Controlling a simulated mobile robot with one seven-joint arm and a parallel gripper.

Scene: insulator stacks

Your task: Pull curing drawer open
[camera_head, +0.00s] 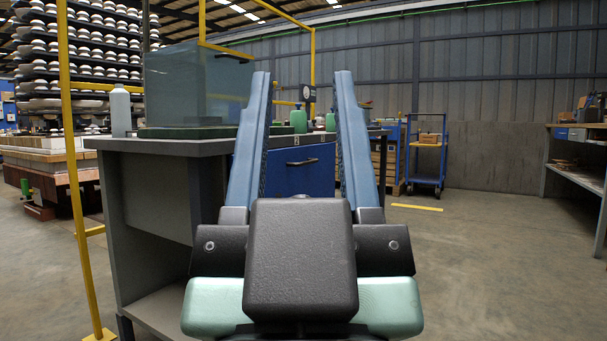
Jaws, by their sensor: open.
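A blue drawer front (290,181) with a dark bar handle (302,162) sits under the top of a grey workbench (150,195). I take it as the curing drawer; it looks shut, though its sides are partly hidden by my fingers. My gripper (303,82) is open, with its two long blue fingers spread and pointing ahead. The handle shows in the gap between the fingers. Nothing is between the fingers that I can see as held, and no contact with the handle is visible. The distance to the handle is hard to tell.
A clear box (190,85) on a green base and a white bottle (120,112) stand on the bench. A yellow post (72,150) rises at left. A blue cart (428,155) and a shelf bench (580,150) stand right, with open floor between.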

